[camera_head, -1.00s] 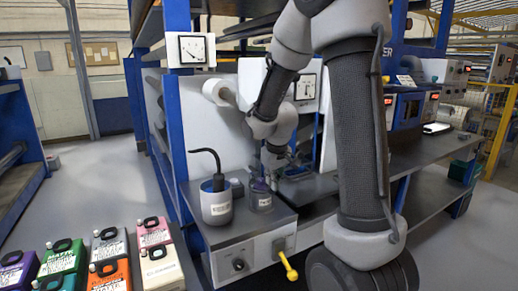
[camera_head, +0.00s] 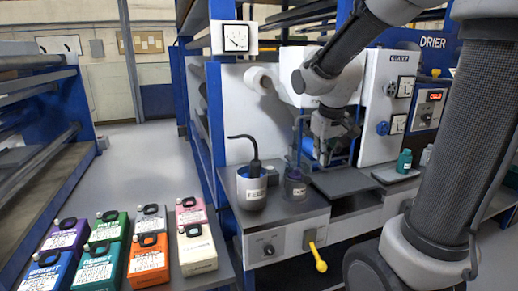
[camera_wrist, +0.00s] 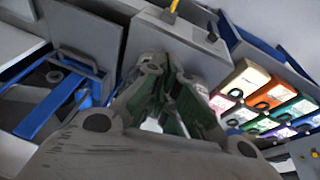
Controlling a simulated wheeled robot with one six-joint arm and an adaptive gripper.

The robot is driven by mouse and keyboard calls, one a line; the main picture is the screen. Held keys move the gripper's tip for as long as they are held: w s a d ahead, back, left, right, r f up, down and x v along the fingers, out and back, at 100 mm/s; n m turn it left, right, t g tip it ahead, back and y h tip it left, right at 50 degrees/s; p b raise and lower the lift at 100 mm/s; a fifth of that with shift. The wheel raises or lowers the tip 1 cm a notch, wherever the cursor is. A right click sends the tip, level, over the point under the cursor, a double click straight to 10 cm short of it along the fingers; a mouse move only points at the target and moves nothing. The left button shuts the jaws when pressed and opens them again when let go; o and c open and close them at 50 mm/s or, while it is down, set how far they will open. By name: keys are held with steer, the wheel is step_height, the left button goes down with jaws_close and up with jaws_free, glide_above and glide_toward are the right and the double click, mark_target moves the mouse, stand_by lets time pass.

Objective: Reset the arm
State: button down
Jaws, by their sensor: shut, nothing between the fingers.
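My gripper (camera_head: 328,152) hangs from my arm in front of the machine's white back panel, to the right of and above the dark jar (camera_head: 295,184). In the wrist view my gripper's fingers (camera_wrist: 168,72) are together with nothing held. My arm's large lower link covers the right side of the head view. The grey pot with a black hose (camera_head: 252,188) stands left of the jar on the grey bench top.
Several coloured bottles, such as the orange one (camera_head: 148,258), stand at lower left. A yellow handle (camera_head: 318,258) sticks out from the bench front. A small teal bottle (camera_head: 404,160) stands to the right. A blue frame (camera_wrist: 48,115) shows in the wrist view. Open floor lies at left.

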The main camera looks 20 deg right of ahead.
steer(key=s+a+r, duration=0.1)
steer(key=s+r, duration=0.1)
steer(key=s, duration=0.6)
steer(key=s+a+r+m+t+y, duration=0.1)
steer(key=s+r, duration=0.1)
steer(key=s, duration=0.7)
steer(key=shift+s+a+r, duration=0.15)
steer(key=shift+a, duration=0.05)
